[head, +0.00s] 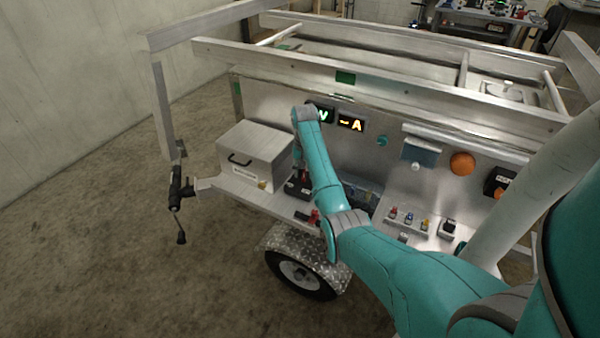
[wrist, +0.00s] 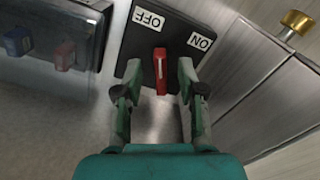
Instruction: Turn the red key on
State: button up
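The red key (wrist: 160,72) stands out from a black plate (wrist: 178,52) in the wrist view. The plate has an OFF label (wrist: 148,19) and an ON label (wrist: 200,42). The key's white line runs nearly straight up the picture, closer to OFF than to ON. My gripper (wrist: 158,80) is open, with one finger on each side of the key. Gaps show between the key and both fingers. In the head view the black plate (head: 297,188) is on the trailer's side shelf, partly hidden by my arm.
A blue switch (wrist: 18,41) and a red switch (wrist: 64,56) sit left of the plate in the wrist view. A metal wall with a brass knob (wrist: 297,20) is close on the right. A metal box (head: 254,152) stands left of the plate.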

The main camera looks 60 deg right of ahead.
jog(key=shift+f, duration=0.85)
jog(key=shift+c, duration=0.2)
grip_shut()
jog(key=shift+w+a+m, duration=0.1)
jog(key=shift+m, duration=0.3)
jog(key=m, duration=0.3)
jog(key=shift+w, duration=0.2)
jog(key=m, duration=0.3)
jog(key=shift+w+m, duration=0.25)
jog(key=shift+m, duration=0.05)
jog(key=m, duration=0.3)
jog(key=w+m, duration=0.1)
jog(key=m, duration=0.2)
jog(key=shift+m, duration=0.3)
